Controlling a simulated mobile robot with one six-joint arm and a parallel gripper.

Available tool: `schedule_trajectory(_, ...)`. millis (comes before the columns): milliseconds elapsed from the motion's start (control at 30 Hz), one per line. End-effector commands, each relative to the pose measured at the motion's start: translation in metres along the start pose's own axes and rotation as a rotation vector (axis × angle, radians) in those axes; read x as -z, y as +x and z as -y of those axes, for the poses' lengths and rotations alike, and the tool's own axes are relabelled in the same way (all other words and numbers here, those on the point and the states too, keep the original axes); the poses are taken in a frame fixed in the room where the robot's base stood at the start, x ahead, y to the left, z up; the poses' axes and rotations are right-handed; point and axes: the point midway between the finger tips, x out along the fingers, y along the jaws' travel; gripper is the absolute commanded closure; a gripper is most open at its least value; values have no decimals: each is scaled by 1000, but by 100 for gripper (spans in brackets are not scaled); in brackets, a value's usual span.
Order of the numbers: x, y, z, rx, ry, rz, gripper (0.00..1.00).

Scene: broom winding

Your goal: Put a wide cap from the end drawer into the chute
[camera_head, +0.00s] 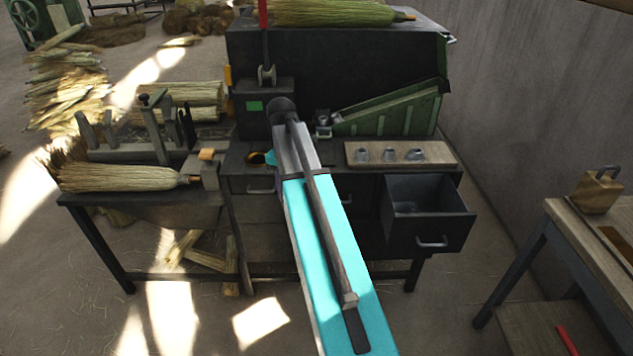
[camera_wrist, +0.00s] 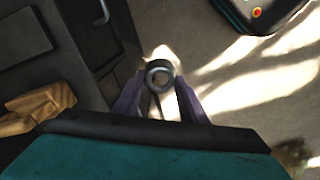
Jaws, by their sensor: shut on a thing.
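My gripper (camera_wrist: 160,100) is shut on a grey ring-shaped cap (camera_wrist: 160,73), seen from above between the two fingertips in the wrist view. In the head view my arm hides most of the gripper. The end drawer (camera_head: 430,222) at the right of the bench is pulled open, and its visible floor looks mostly bare. A green sloped chute (camera_head: 392,112) stands at the back right of the bench top. Several grey caps (camera_head: 388,154) sit on a wooden board (camera_head: 440,152) in front of it.
A broom (camera_head: 125,178) lies on the left bench extension. Another broom (camera_head: 335,13) lies on the dark machine (camera_head: 340,60). A wooden table (camera_head: 565,225) with a brass padlock-shaped block (camera_head: 597,190) stands at the right.

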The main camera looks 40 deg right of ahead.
Motion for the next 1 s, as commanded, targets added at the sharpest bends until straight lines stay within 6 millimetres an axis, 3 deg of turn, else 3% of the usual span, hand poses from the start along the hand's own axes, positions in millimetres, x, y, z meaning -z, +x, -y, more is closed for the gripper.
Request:
schedule_trajectory(200, 49, 0, 52, 0, -1, 0, 82)
schedule_trajectory(600, 119, -1, 152, -1, 7, -1, 82)
schedule_trajectory(800, 140, -1, 193, -1, 13, -1, 82)
schedule_trajectory(1000, 148, -2, 210, 0, 17, 0, 82)
